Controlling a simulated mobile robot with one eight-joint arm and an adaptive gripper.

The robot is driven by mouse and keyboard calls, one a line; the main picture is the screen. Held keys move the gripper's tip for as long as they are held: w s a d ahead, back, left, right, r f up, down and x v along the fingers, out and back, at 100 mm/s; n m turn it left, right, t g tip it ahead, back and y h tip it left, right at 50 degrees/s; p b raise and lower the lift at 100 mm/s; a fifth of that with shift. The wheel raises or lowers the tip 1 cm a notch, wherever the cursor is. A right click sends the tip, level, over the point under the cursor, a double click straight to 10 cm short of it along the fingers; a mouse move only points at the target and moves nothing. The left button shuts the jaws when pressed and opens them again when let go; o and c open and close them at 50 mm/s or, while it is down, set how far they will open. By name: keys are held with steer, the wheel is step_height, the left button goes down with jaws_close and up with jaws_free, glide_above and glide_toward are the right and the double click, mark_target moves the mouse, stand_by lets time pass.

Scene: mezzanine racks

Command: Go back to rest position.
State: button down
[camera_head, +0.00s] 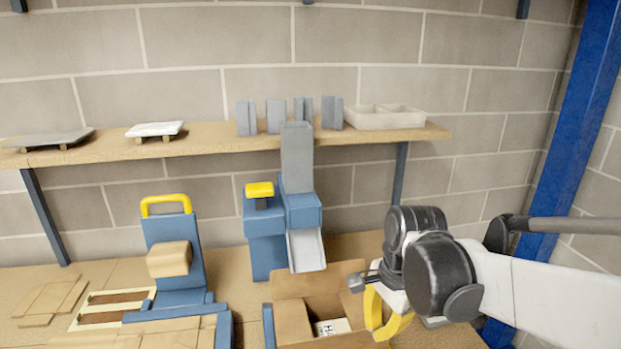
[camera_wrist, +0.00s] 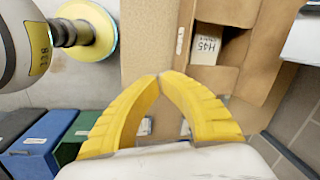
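My gripper (camera_head: 388,318) is at the right of the workbench in the head view, beside the right end of an open cardboard box (camera_head: 290,287). In the wrist view, the two yellow fingers of my gripper (camera_wrist: 160,76) bow outward and meet at their tips. Nothing shows between the tips. My arm reaches in from the right edge of the head view. The open box (camera_wrist: 245,82) is beyond the fingertips in the wrist view, with a carton marked H45 (camera_wrist: 207,42) inside. The label of that carton (camera_head: 332,327) also shows in the head view.
A blue machine with a grey chute (camera_head: 305,250) stands behind the box. A blue fixture with a yellow handle (camera_head: 173,235) is at left. A wall shelf (camera_head: 215,141) holds trays and grey blocks. A blue post (camera_head: 575,150) rises at right. Labelled bins (camera_wrist: 48,140) show lower left in the wrist view.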

steer(key=s+d+f+n+t+b, duration=0.3)
steer(key=s+n+b, duration=0.1)
steer(key=s+n, duration=0.1)
steer(key=s+d+f+n+t+h+b, duration=0.1)
steer(key=s+d+f+n+t+b, duration=0.2)
steer(key=s+n+b, duration=0.2)
steer(key=shift+s+f+n+b, duration=0.25)
steer(key=shift+s+n+b, duration=0.1)
steer(key=shift+n, duration=0.85)
